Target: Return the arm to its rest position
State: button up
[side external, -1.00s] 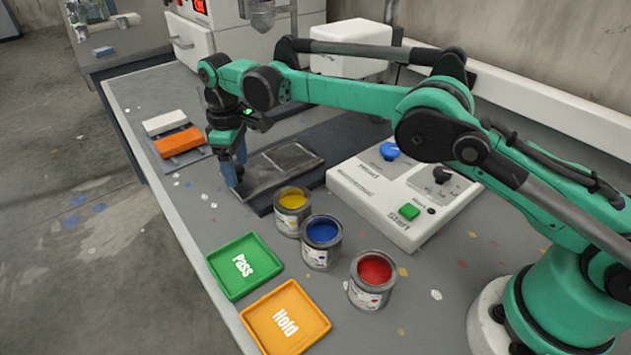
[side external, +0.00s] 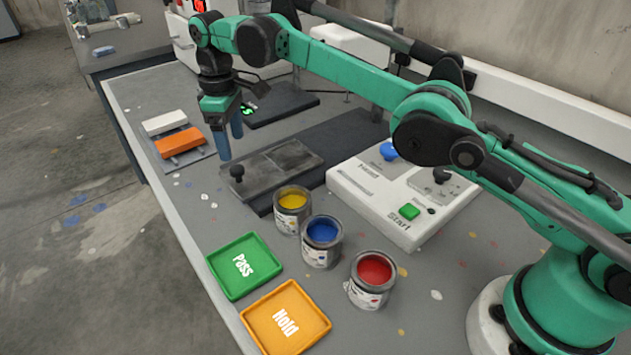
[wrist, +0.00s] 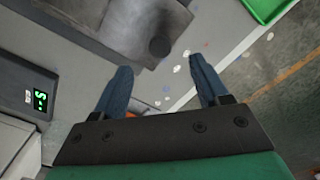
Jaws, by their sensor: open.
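My arm reaches across from the right side, raised over the bench.
Orange (side external: 180,141) and white (side external: 165,122) blocks lie to the left. Yellow (side external: 292,200), blue (side external: 322,232) and red (side external: 374,270) paint cans stand in front. Green Pass (side external: 243,266) and orange Hold (side external: 286,317) trays lie nearby. A white control box (side external: 400,205) sits to the right.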

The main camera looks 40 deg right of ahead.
jog(key=s+d+r+m+t, duration=0.4)
jog(key=s+d+r, duration=0.2)
jog(key=d+r, duration=0.3)
jog(key=s+d+f+m+t, duration=0.1)
jog(key=s+d+f+m, duration=0.1)
jog(key=s, duration=0.5)
jog(key=s+d+f+m+t, duration=0.2)
jog(key=s+d+f+m, duration=0.1)
jog(key=s, duration=0.5)
jog(key=shift+f, duration=0.2)
